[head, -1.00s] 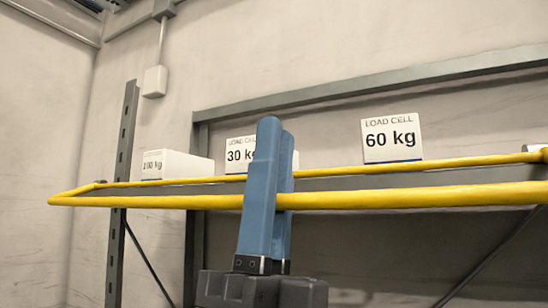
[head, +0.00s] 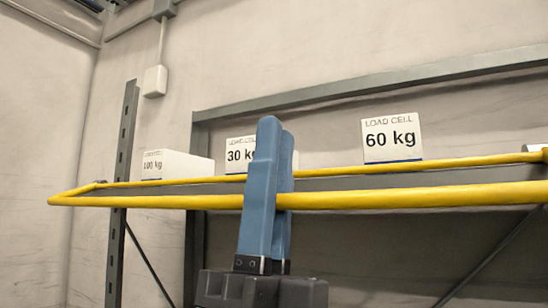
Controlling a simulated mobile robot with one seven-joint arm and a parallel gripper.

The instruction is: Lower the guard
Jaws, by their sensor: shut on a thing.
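The guard (head: 400,196) is a yellow bar frame that spans the head view from the left to the right edge. Its front bar runs nearly level, and a second yellow bar (head: 340,170) runs behind it. The two meet at a corner at the left. My gripper (head: 270,135), with blue fingers, comes up from below and is shut on the front bar. The fingers hide a short stretch of both bars. The right end of the front bar is out of view.
White load cell boxes marked 100 kg (head: 185,165), 30 kg (head: 239,151) and 60 kg (head: 391,138) stand behind the bars. A grey slotted post (head: 122,190) stands at the left. A grey rack beam (head: 400,86) crosses above the boxes.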

